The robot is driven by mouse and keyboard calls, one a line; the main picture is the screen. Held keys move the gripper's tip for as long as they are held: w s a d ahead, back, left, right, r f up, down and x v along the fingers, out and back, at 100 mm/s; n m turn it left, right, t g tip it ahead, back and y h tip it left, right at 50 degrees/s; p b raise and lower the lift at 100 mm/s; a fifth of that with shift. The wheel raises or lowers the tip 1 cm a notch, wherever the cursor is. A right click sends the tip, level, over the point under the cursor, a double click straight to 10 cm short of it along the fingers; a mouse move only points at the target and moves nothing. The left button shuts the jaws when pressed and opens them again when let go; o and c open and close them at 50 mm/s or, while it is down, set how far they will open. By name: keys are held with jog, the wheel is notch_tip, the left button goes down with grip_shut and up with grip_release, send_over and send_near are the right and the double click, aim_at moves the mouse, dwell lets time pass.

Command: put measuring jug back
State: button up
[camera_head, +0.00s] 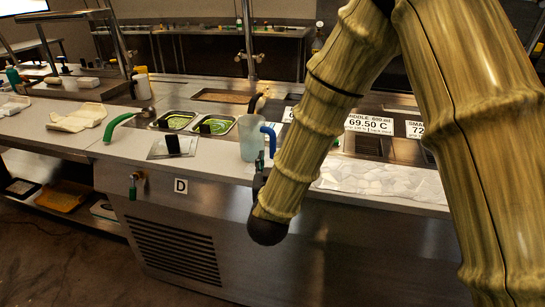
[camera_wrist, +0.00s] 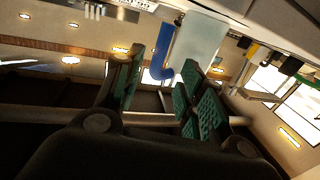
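The measuring jug (camera_head: 250,142) is a pale translucent vessel with a blue handle (camera_head: 268,138). It stands upright near the counter's front edge, handle toward the right. My gripper (camera_head: 260,172) is just below and right of it, partly hidden by my arm. In the wrist view the jug (camera_wrist: 199,42) and its blue handle (camera_wrist: 162,54) show at the top, beyond the fingertips. My gripper (camera_wrist: 160,80) has its green-padded fingers spread, with nothing held between them. The handle appears near the gap; contact cannot be told.
Trays of green food (camera_head: 180,121) sit behind and left of the jug. A green-handled item (camera_head: 118,125) and a flat plate with a black block (camera_head: 173,145) lie left. Price signs (camera_head: 370,124) and a pale stone-patterned surface (camera_head: 385,181) are right. The counter front carries a "D" label (camera_head: 181,186).

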jog(key=shift+s+a, duration=0.1)
jog(key=shift+s, duration=1.1)
